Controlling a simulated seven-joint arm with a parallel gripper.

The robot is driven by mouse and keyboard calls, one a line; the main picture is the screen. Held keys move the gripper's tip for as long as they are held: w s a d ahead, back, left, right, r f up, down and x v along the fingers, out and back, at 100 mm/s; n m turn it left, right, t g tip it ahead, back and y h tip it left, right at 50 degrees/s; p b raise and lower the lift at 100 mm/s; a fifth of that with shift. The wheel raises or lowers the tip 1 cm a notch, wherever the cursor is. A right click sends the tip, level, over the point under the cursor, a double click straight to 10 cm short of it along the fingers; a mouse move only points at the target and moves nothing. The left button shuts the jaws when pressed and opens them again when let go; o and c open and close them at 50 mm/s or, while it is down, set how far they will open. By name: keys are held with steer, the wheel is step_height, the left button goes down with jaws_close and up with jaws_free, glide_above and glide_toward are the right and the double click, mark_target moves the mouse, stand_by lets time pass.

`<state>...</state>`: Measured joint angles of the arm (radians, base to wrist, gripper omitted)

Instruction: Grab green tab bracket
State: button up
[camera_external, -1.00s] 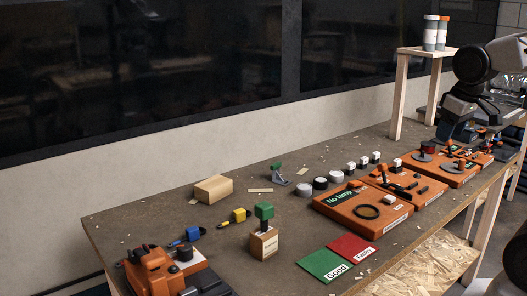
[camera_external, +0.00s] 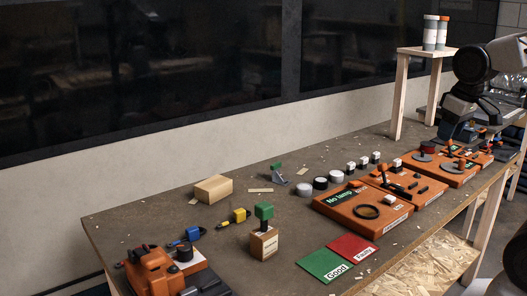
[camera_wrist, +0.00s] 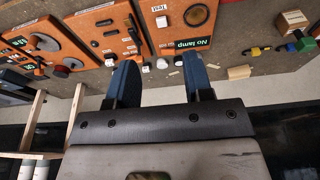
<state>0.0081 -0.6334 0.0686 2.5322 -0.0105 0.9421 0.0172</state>
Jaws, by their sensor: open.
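In the external view my gripper (camera_external: 456,130) is at the far right end of the bench, well away from the bracket and partly hidden by the arm.
A wooden block (camera_external: 213,189) lies left of the bracket. A green-topped wooden stand (camera_external: 264,240) is in front. Caps (camera_external: 336,177) and orange panels (camera_external: 362,211) are to the right. A wooden shelf (camera_external: 424,51) with bottles rises at the back right. Bench around the bracket is mostly clear.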

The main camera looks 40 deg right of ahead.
steer(key=n+g+h, duration=0.2)
steer(key=n+h, duration=0.8)
steer(key=n, duration=0.6)
glide_above(273, 167)
steer(key=s+d, duration=0.3)
steer(key=s, duration=0.8)
step_height(273, 167, down, 12)
steer(key=w+a+f+n+h, duration=0.1)
steer(key=w+a+f, duration=0.1)
steer(key=w+f, duration=0.1)
steer(key=w+a+f+n+t+h, duration=0.1)
steer(key=w+a+f+n, duration=0.1)
steer(key=w+a+f, duration=0.1)
steer(key=w+a+f+n+t+h, duration=0.1)
steer(key=w+a+f, duration=0.2)
steer(key=f, duration=0.2)
steer(key=shift+w+a+n, duration=0.15)
steer(key=shift+w+n, duration=0.25)
steer(key=shift+x, duration=1.35)
